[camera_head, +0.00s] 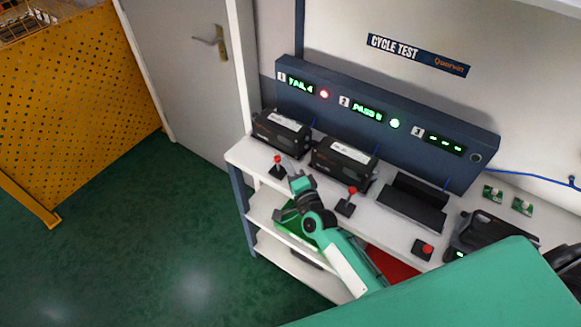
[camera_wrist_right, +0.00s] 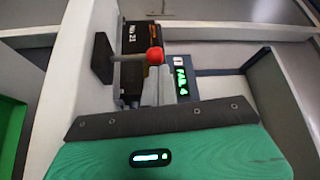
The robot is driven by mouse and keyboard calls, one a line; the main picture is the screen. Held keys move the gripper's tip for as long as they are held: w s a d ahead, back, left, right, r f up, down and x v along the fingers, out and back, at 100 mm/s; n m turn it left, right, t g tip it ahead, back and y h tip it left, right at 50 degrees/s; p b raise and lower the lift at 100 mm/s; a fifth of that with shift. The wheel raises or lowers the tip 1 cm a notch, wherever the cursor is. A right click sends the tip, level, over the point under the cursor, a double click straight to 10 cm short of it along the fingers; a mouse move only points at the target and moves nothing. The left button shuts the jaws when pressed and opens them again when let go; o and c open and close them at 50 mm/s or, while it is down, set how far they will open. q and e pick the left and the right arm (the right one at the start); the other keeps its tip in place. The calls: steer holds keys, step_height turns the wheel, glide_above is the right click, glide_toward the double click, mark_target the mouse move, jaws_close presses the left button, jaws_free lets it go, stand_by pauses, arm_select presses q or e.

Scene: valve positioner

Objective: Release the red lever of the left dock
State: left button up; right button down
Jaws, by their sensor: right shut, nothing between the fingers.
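The left dock's lever has a red ball knob (camera_head: 277,159) on a short rod over a black base, in front of the left dock's dark device (camera_head: 281,130). My right gripper (camera_head: 289,164) is shut and empty, its fingertips just right of this knob. In the right wrist view the red knob (camera_wrist_right: 155,56) shows right at the tips of my shut fingers (camera_wrist_right: 157,80); I cannot tell whether they touch. The lever's rod runs left to its black base (camera_wrist_right: 102,58). The left dock's display (camera_head: 299,84) reads FAIL 4 beside a red light. My left gripper is not in view.
The middle dock holds another device (camera_head: 343,160) with its own red lever (camera_head: 351,191), right of my right arm. The right dock (camera_head: 413,203) is empty. The white bench (camera_head: 242,155) ends close on the left.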

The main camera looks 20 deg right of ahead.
steer(key=shift+s+a+n, duration=0.1)
steer(key=shift+a+n, duration=0.1)
steer(key=shift+n, duration=0.1)
steer(key=shift+s+a+f+b, duration=0.1)
steer(key=shift+s+a+b, duration=0.15)
steer(key=shift+b, duration=0.15)
stand_by(0.7)
